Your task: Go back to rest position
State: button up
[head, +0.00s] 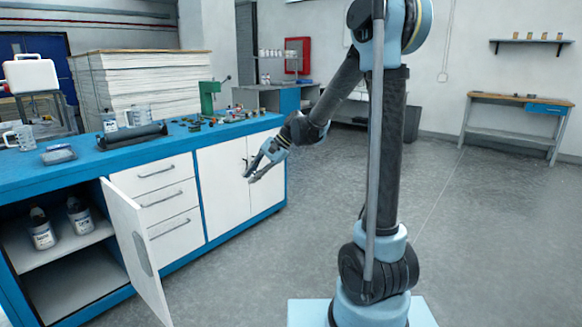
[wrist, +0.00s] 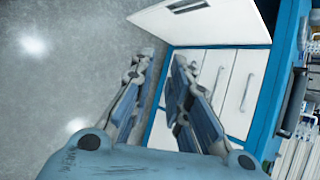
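My gripper (head: 250,177) hangs in the air in front of the closed white cabinet doors (head: 224,183), below the worktop's height. In the wrist view its two fingers (wrist: 162,62) stand apart with a clear gap and nothing between them. My arm reaches to the left from its column, bent at the elbow. No object is held.
A blue workbench (head: 188,144) runs along the left, with a black roll (head: 132,136), jugs and small tools on top. One cabinet door (head: 135,250) stands open, showing bottles (head: 80,215) inside. The grey floor (head: 480,240) is clear to the right.

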jog(key=s+d+f+n+t+h, duration=0.1)
jog(key=s+d+f+h, duration=0.1)
jog(key=s+d, duration=0.6)
jog(key=s+d+f+n+t+h, duration=0.1)
jog(key=s+d+f+n+h, duration=0.1)
jog(key=s+d, duration=0.7)
jog(key=s+d+f+n+t+h, duration=0.1)
jog(key=s+d+f+h, duration=0.3)
jog(key=s+d, duration=0.5)
jog(key=d+f+n, duration=0.1)
jog(key=d, duration=0.6)
jog(key=shift+s+t, duration=0.25)
jog(key=shift+t, duration=0.05)
